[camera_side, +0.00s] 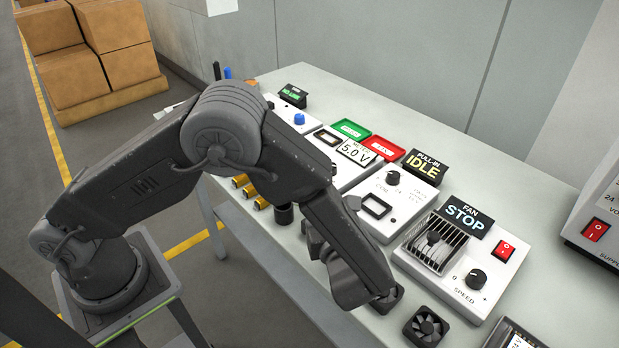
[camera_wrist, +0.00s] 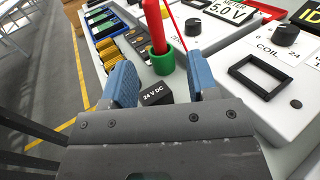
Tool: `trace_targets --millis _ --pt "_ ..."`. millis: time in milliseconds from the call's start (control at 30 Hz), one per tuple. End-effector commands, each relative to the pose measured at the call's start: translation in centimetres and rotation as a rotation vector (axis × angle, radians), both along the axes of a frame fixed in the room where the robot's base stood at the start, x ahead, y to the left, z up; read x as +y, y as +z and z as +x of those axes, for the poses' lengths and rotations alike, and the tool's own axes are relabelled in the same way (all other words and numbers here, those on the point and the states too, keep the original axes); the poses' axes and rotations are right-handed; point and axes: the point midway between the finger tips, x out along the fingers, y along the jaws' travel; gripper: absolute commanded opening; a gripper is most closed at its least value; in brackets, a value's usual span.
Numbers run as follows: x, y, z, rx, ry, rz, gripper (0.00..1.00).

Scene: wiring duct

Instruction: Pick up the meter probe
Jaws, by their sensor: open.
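The meter probe (camera_wrist: 154,28) is red and stands upright in a green cup-like holder (camera_wrist: 163,62) in the wrist view. Its upper end runs out of the top of the picture. A thin red lead (camera_wrist: 175,25) shows beside it. My gripper (camera_wrist: 161,62) is open, with one blue finger to the left and one to the right of the holder in the picture. Nothing is between the fingers in their grasp, and I cannot tell the distance to the probe. In the side view my arm hides the probe, and the fingers cannot be made out.
A black block marked 24 V DC (camera_wrist: 157,94) lies in front of the holder. The meter (camera_side: 356,152) reads 5.0 V. Batteries (camera_wrist: 112,48) lie left of the holder.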

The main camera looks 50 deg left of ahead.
Motion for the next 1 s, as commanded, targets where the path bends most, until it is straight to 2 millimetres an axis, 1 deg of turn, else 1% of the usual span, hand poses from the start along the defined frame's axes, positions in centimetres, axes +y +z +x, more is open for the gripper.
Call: trace_targets --millis 200,300,400,567,667,800,900,1000 --pt "3.8 0.0 2.0 0.001 0.007 0.0 0.54" --pt "5.3 0.0 2.9 0.002 0.006 -0.001 0.54" --pt "6.4 0.0 3.5 0.001 0.006 -0.002 0.54" --pt "7.2 0.0 3.9 0.001 0.004 -0.003 0.54" --pt "8.2 0.2 4.2 0.001 0.006 -0.003 0.54" --pt "10.3 0.4 4.9 0.001 0.008 -0.004 0.54" --pt "11.2 0.3 5.6 0.001 0.006 -0.004 0.54" --pt "11.7 0.3 5.9 0.001 0.004 -0.003 0.54"
